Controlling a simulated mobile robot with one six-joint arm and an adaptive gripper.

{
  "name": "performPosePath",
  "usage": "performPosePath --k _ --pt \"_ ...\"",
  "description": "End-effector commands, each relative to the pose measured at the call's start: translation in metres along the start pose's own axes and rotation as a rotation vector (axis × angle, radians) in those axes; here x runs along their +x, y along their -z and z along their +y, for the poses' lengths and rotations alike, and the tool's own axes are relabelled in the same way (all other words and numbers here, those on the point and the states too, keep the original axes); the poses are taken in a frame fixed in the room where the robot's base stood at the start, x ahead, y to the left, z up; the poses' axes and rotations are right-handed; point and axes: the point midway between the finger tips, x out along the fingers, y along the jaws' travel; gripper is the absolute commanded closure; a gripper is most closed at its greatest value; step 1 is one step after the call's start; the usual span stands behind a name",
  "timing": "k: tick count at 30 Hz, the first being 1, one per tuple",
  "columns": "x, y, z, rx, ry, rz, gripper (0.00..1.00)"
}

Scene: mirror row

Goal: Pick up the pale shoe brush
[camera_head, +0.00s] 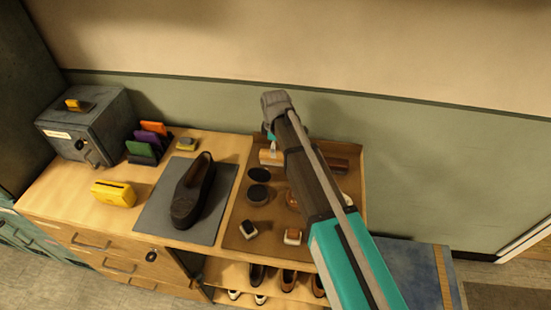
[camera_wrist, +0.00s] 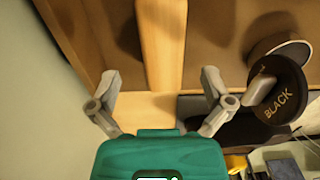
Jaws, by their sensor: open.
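The pale shoe brush (camera_head: 268,157) lies at the back left of the brown tray (camera_head: 233,236), partly covered by my arm in the head view. In the wrist view its pale wooden back (camera_wrist: 162,45) runs down from the top edge to near the tray's rim. My gripper (camera_wrist: 160,78) is open and empty, with one finger to each side of the brush's line. In the head view my gripper (camera_head: 272,146) is small, points down and sits over the brush's left part. The gap in height between fingers and brush is hard to tell.
A tin marked BLACK (camera_wrist: 280,90) stands right of the fingers in the wrist view. A dark brush (camera_head: 333,164), more tins and small brushes share the tray. The wall is close behind.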

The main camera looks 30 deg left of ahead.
Motion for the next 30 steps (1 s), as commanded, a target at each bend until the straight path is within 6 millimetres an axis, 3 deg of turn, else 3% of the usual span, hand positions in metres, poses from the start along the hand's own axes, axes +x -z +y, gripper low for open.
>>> performPosePath --k 21,30 --pt "0.045 0.000 -0.003 0.000 0.000 0.000 0.00" --pt "0.052 0.000 -0.003 0.000 0.000 0.000 0.00"
